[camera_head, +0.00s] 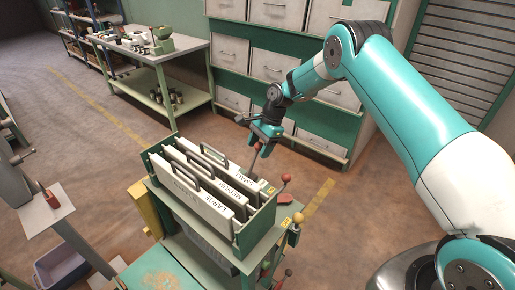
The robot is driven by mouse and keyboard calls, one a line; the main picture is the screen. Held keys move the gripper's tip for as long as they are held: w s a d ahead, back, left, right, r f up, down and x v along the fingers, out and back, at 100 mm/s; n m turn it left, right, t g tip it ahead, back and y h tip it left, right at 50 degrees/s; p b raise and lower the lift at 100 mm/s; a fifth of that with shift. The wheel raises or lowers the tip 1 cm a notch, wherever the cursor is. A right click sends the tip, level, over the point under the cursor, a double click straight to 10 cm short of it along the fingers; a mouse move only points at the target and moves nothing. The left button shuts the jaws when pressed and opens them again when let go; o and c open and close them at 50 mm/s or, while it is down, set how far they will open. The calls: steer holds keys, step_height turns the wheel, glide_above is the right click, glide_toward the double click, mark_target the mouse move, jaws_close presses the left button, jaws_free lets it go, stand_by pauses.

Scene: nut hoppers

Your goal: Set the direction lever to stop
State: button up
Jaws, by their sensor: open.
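A green machine with a box of upright white panels labelled LARGE, MEDIUM and SMALL (215,190) stands at the lower middle. I cannot tell which one is the direction lever, and no stop mark is readable. My gripper (263,146) is open and points down behind the box's far right corner, up and left of the upper red knob.
A green-and-white drawer cabinet (273,67) stands behind my gripper. A workbench (160,55) with small equipment is at the upper left. A blue-grey bin (62,268) sits at the lower left. The floor right of the machine is open.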

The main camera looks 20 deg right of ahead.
steer(key=shift+x, duration=1.05)
jaws_close()
steer(key=shift+a+r, duration=0.1)
steer(key=shift+s+a+r+t+h, duration=0.4)
steer(key=shift+a+h, duration=0.1)
steer(key=shift+h, duration=0.2)
steer(key=shift+s+a+r+t+h, duration=0.2)
steer(key=shift+s+a+t+h, duration=0.3)
steer(key=shift+a+h, duration=0.2)
steer(key=shift+s+a+r+b, duration=0.2)
steer(key=shift+s+a, duration=0.1)
steer(key=shift+a, duration=0.25)
steer(key=shift+s+a+r+b, duration=0.15)
steer(key=shift+s+a, duration=0.2)
steer(key=shift+a, duration=0.25)
steer(key=shift+f, duration=0.1)
